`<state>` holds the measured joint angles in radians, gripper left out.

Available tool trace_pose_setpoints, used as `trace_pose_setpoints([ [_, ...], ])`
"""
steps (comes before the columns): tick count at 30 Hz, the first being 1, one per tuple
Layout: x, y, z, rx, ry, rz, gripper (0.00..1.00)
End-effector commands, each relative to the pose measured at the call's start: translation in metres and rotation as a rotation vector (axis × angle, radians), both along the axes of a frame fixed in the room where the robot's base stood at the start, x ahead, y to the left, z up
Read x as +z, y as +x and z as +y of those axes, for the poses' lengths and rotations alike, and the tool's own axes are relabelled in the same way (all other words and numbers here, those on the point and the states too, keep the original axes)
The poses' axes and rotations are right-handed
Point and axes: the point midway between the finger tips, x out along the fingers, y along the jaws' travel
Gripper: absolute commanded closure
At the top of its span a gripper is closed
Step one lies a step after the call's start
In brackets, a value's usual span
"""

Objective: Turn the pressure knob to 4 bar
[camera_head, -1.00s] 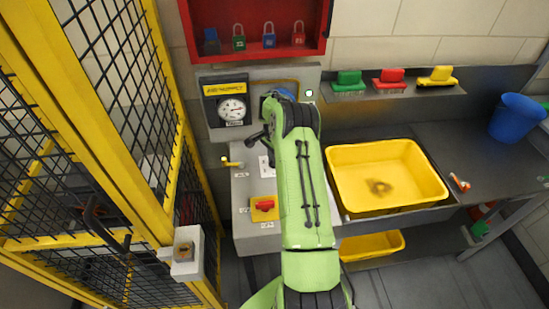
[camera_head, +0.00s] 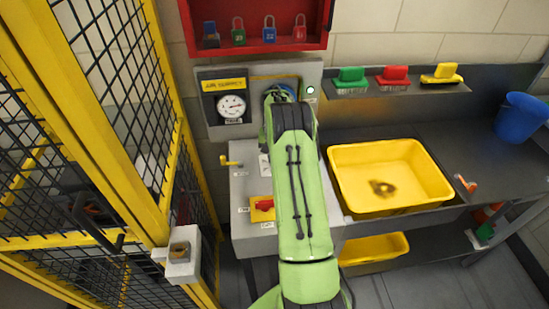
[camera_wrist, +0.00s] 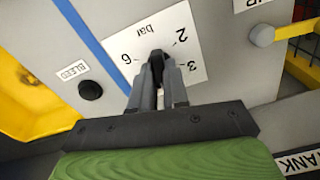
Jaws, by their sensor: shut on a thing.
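The pressure knob's white dial plate (camera_wrist: 186,38) shows in the wrist view with the marks 2, 3, 6 and "bar". In the head view my green arm covers the knob and gripper. A round pressure gauge (camera_head: 231,106) sits under the yellow air supply label (camera_head: 223,85).
The head view shows a red switch (camera_head: 264,204), a yellow-handled valve (camera_head: 230,161), a yellow basin (camera_head: 350,160) at right and a yellow mesh fence (camera_head: 160,150) at left.

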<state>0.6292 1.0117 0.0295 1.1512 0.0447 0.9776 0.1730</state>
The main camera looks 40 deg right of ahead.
Motion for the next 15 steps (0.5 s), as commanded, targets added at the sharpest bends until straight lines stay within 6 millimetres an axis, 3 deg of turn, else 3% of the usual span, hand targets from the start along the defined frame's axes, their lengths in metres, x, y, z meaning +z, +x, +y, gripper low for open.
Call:
trace_pose_setpoints([
  [15, -0.0018, -0.0003, 0.0012, 0.214, 0.002, 0.004, 1.0],
])
